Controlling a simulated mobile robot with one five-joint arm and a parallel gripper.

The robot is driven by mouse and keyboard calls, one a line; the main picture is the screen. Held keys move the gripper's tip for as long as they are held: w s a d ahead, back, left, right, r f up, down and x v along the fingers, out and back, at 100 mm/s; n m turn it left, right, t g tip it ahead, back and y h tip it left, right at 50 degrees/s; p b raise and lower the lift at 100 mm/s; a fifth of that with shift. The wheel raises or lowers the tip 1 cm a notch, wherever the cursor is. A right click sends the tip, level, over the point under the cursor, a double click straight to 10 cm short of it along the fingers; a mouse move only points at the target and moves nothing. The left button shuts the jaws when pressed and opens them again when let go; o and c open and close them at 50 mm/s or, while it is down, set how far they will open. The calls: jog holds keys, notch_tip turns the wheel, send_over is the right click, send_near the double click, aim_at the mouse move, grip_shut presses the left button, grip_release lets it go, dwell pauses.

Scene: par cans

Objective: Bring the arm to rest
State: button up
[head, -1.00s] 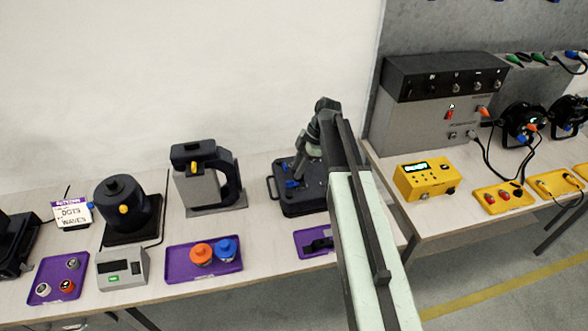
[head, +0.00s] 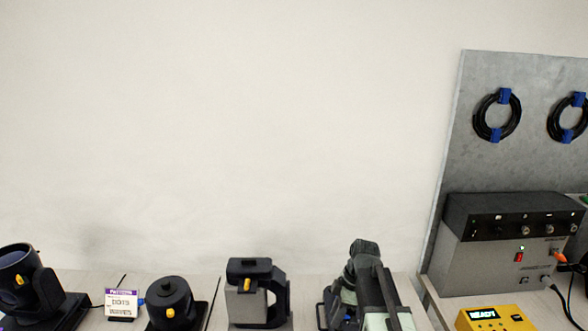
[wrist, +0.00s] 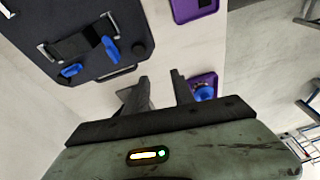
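My arm (head: 374,300) reaches out over the bench at the lower right of the head view, and its fingers are hidden there. In the wrist view my gripper (wrist: 161,78) has its two dark fingers apart, with only pale bench top seen between them. A black case (wrist: 85,40) with blue-handled parts lies on the bench beyond the fingers, at upper left. A purple tray (wrist: 206,80) with a blue knob-like piece (wrist: 203,93) lies beside the right finger. I cannot tell how high the fingers are above the bench.
A black clamp-like device (head: 257,290), a round black unit (head: 170,303), a sign (head: 121,303) and a black lamp (head: 22,278) stand left of my arm. A grey control box (head: 505,262) and yellow box (head: 494,319) are at right. The wall above is bare.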

jog(key=s+d+f+m+h, duration=0.1)
jog(key=s+d+m+h, duration=0.2)
jog(key=s+m, duration=0.5)
jog(key=m, duration=0.9)
jog(key=shift+s+t, duration=0.3)
jog(key=shift+s, duration=0.1)
